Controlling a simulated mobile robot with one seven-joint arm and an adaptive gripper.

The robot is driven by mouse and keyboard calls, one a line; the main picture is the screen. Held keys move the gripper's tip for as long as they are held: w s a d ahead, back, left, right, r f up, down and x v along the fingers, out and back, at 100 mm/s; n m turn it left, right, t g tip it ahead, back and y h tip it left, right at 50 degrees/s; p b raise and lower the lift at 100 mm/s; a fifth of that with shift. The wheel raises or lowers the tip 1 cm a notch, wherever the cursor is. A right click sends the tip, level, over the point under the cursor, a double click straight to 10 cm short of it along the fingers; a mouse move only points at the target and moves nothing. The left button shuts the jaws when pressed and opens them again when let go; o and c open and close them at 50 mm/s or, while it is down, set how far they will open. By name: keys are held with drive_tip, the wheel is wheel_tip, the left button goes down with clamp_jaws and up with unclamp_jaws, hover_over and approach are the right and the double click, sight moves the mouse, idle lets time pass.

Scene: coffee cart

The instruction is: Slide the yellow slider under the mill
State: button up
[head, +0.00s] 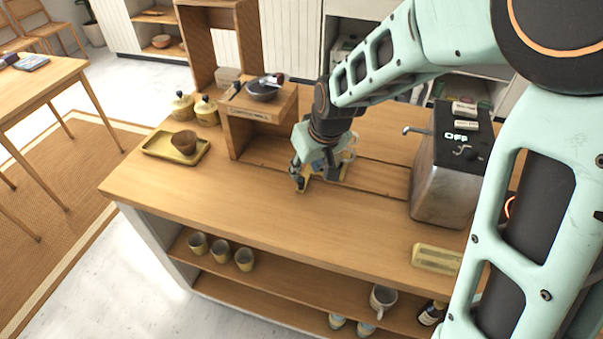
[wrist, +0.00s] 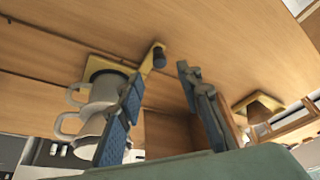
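The yellow slider (wrist: 142,67) shows in the wrist view as a plate with an arm ending in a dark knob (wrist: 159,57). A pale handled cup (wrist: 105,88) stands on its plate. In the head view the slider (head: 309,184) is partly hidden by my gripper (head: 299,182). My gripper is open in the wrist view (wrist: 160,76), its blue-padded fingers apart, with the knob just beyond and between the tips. I cannot tell if they touch. The mill appears to be the wooden stand (head: 242,133) with a dark bowl on top, left of my gripper.
A wooden groove (head: 385,187) runs along the counter from the stand towards a metal machine (head: 440,180) at right. A yellow tray (head: 150,151) with a brown bowl and two yellow jars (head: 206,111) stand at left. The counter front is mostly clear.

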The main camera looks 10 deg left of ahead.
sight(301, 179)
drive_tip(key=x, duration=0.8)
drive_tip(key=shift+r, duration=0.1)
clamp_jaws()
